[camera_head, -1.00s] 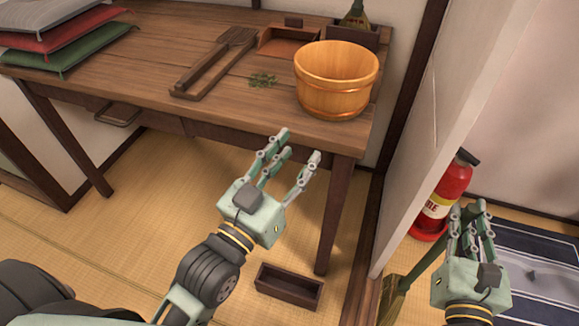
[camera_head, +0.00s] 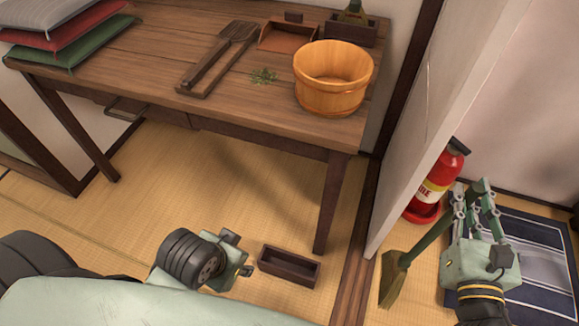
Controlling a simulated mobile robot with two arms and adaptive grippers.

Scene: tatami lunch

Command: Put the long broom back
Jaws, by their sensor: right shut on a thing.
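The long broom (camera_head: 395,278) has a green handle and an olive-brown head. It is tilted, with its head low on the left, near the doorway sill. My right gripper (camera_head: 474,205) is shut on the upper part of the handle, to the right of the white door panel. My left gripper (camera_head: 236,262) is low in front of the table, just left of a small dark open box (camera_head: 290,265) on the tatami. Its fingers are hidden, so I cannot tell whether it is open. The box looks empty.
A wooden table (camera_head: 150,88) holds cushions (camera_head: 70,45), a wooden tool (camera_head: 217,60), green leaves (camera_head: 263,76), a dustpan (camera_head: 285,37), a wooden tub (camera_head: 333,82) and a dark tray (camera_head: 350,30) with a small brush. The white panel (camera_head: 440,110) stands near a fire extinguisher (camera_head: 437,180) and blue mat (camera_head: 535,245).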

